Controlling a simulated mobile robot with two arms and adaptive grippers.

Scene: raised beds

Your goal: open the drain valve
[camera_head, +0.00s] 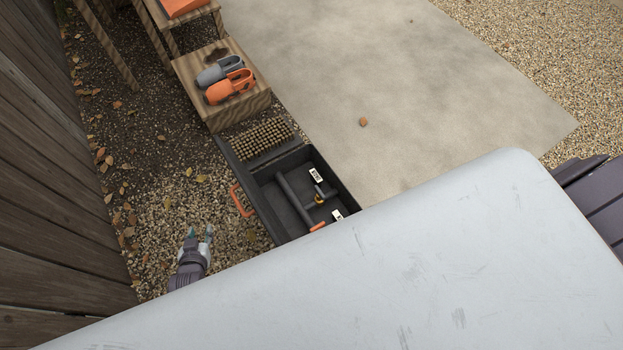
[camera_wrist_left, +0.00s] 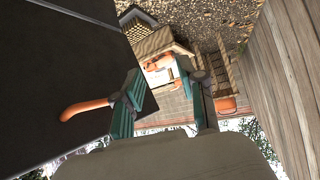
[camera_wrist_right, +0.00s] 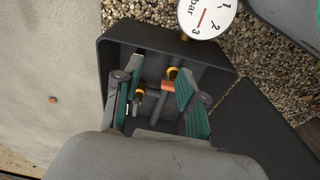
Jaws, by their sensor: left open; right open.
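A black open box (camera_head: 348,198) sits on the gravel at the concrete's edge, holding dark pipes (camera_head: 295,200), a brass fitting (camera_head: 319,199) and an orange lever end (camera_head: 318,227). In the right wrist view, the orange lever (camera_wrist_right: 181,86) and brass fitting (camera_wrist_right: 172,73) show inside the box. My right gripper (camera_wrist_right: 158,78) is open over it, its fingers on either side of these parts; contact cannot be told. My left gripper (camera_head: 200,235) is open above gravel, left of the box. In the left wrist view, an orange handle (camera_wrist_left: 85,109) on a dark panel (camera_wrist_left: 55,65) appears beside one finger.
A pressure gauge (camera_wrist_right: 207,14) is beside the box. A wooden block (camera_head: 239,107) carries a grey and an orange tool (camera_head: 229,87). A bristly brown mat (camera_head: 262,136) lies near the box. A wooden fence (camera_head: 50,190) bounds the left. The concrete (camera_head: 430,90) is largely clear.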

